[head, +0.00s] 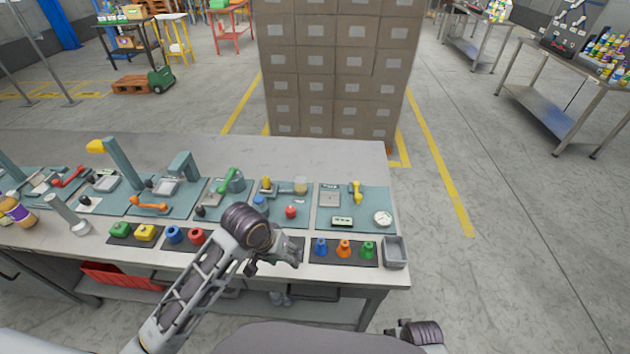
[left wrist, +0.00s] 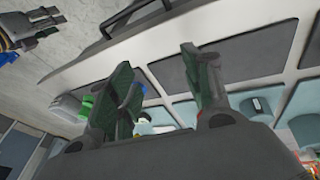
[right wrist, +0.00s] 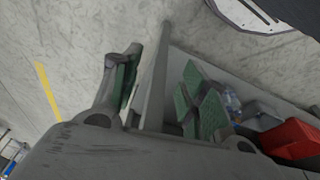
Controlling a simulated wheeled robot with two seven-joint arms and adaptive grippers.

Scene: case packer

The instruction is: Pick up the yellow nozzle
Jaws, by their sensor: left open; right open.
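A yellow piece (head: 357,191) stands on the teal panel at the right end of the bench in the head view; it may be the yellow nozzle, but it is too small to be sure. Blue (head: 321,247), orange (head: 343,249) and green (head: 367,250) nozzles stand on a dark mat at the front. My left gripper (head: 287,256) is open and empty above the front edge, left of these nozzles and nearer than the yellow piece. Its open fingers show in the left wrist view (left wrist: 165,92). My right gripper (right wrist: 160,92) is open and empty, off the bench's front right.
A grey bin (head: 395,252) stands at the front right corner. A round dial (head: 382,218) and a small display box (head: 342,221) sit near the yellow piece. Green (head: 120,230) and yellow (head: 144,232) blocks lie further left. My left arm hides part of the bench.

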